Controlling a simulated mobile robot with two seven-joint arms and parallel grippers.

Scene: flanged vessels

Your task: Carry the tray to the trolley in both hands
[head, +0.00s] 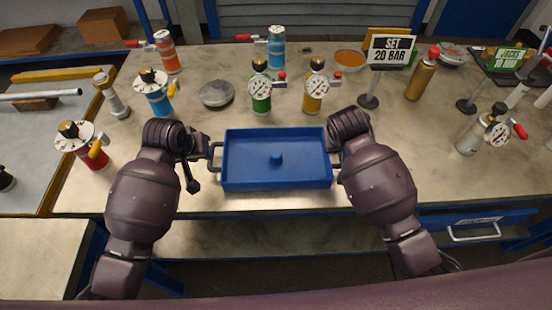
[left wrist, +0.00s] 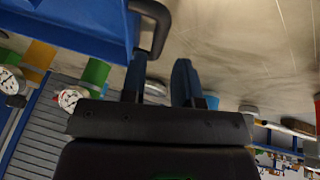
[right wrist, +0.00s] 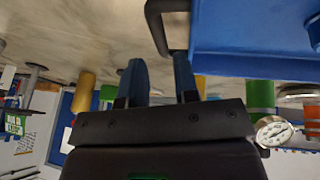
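I cannot tell how far the handles lie between the fingers. I cannot identify the trolley for sure.
Gauged vessels stand behind the tray, including a green one (head: 261,95) and a yellow one (head: 314,95). A red vessel (head: 88,150) is at left and a silver one (head: 478,135) at right. A sign (head: 391,50) stands behind. A lower pale surface (head: 40,255) is front left.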

